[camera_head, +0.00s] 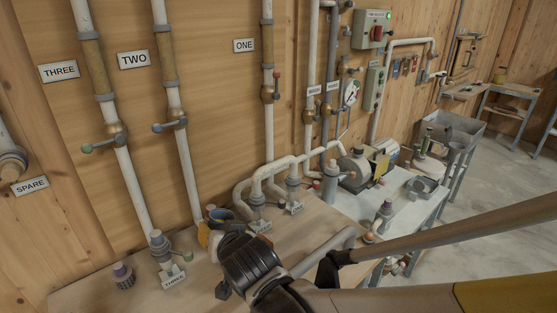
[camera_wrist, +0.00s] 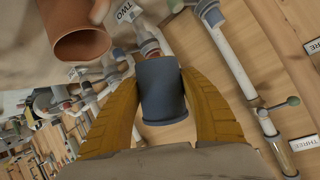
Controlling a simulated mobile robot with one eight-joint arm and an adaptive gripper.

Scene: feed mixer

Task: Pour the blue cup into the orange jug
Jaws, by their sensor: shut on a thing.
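The blue cup (camera_wrist: 162,92), dark blue-grey, is between the two yellow fingers of my gripper (camera_wrist: 161,80) in the wrist view. The fingers are shut on its sides. In the head view the cup (camera_head: 220,214) shows just beyond my gripper (camera_head: 217,228), above the wooden bench, partly hidden by the gripper. An orange-brown round vessel or pipe end (camera_wrist: 76,18) with a dark open mouth is at the upper left of the wrist view, apart from the cup. I cannot tell for sure that it is the orange jug. I cannot make out the jug in the head view.
White pipes (camera_head: 268,177) rise close behind the cup. Machinery (camera_head: 356,169) crowds the bench at right. Some bare bench lies left of my gripper.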

